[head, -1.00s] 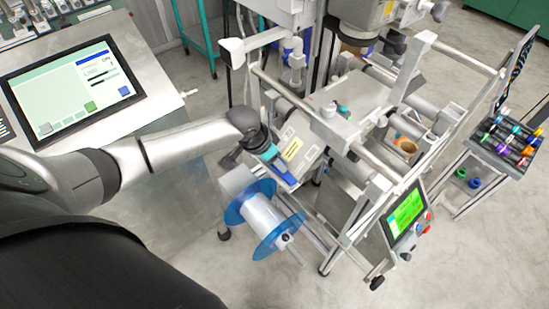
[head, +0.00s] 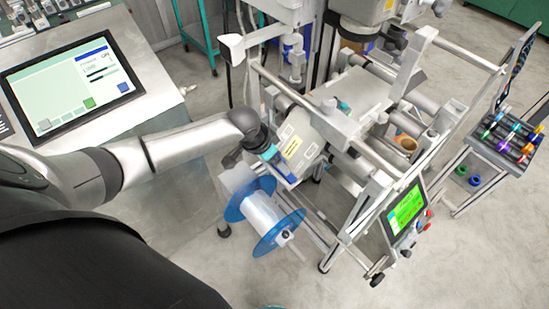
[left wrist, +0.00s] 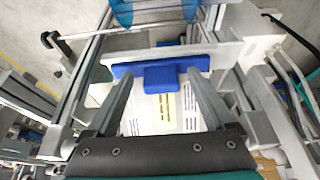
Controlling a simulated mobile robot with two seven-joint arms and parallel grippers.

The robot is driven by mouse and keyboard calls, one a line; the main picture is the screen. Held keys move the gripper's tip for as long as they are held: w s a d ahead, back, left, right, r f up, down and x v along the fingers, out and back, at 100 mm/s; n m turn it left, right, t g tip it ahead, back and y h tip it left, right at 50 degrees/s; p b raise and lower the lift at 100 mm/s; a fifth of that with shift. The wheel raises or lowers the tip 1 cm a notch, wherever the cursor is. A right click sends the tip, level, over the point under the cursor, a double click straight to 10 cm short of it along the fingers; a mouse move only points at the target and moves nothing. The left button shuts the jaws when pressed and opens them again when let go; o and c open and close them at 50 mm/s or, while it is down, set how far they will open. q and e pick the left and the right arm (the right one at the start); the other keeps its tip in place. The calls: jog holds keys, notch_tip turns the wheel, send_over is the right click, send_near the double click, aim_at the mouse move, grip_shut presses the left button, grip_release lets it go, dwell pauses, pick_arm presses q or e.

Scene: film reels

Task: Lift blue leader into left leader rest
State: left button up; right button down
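The blue leader (left wrist: 163,77) is a flat bar with a block-shaped tab, lying across a pale sloped plate in the left wrist view. In the head view a bit of its blue edge (head: 290,178) shows just below my gripper. My left gripper (left wrist: 162,76) is open, one finger on each side of the tab, with visible gaps to it. In the head view my left gripper (head: 274,158) is over the plate's left edge and partly hides the leader. I cannot single out the left leader rest. My right gripper is not in view.
A reel with blue flanges (head: 264,215) hangs just below the plate. Metal rails and rollers (head: 345,130) crowd the right side. A green-lit panel (head: 405,208) stands front right. A console screen (head: 75,85) is at left, and a rack with coloured items (head: 508,140) at far right.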

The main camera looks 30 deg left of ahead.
pick_arm(q)
jog(key=shift+r, duration=0.1)
jog(key=p+v, duration=0.4)
jog(key=v, duration=1.1)
jog(key=w+a+f+n+t+b, duration=0.1)
jog(key=w+a+f+n, duration=0.15)
jog(key=f, duration=1.05)
jog(key=s+a+f+y+b, duration=0.2)
jog(key=s+f, duration=0.4)
jog(key=f, duration=0.7)
jog(key=s+d+f+g, duration=0.2)
jog(key=s+f, duration=1)
jog(key=s, duration=0.2)
jog(key=s+d+f+g+b, duration=0.1)
jog(key=s+d+f, duration=0.2)
jog(key=s, duration=0.5)
jog(key=s+d+f+g, duration=0.1)
jog(key=s+d+f, duration=0.2)
jog(key=s+d, duration=0.2)
jog(key=s, duration=0.3)
jog(key=shift+s+f+b, duration=0.2)
jog(key=shift+s+b, duration=0.1)
jog(key=shift+b, duration=0.1)
jog(key=shift+d, duration=0.1)
jog(key=shift+c, duration=0.4)
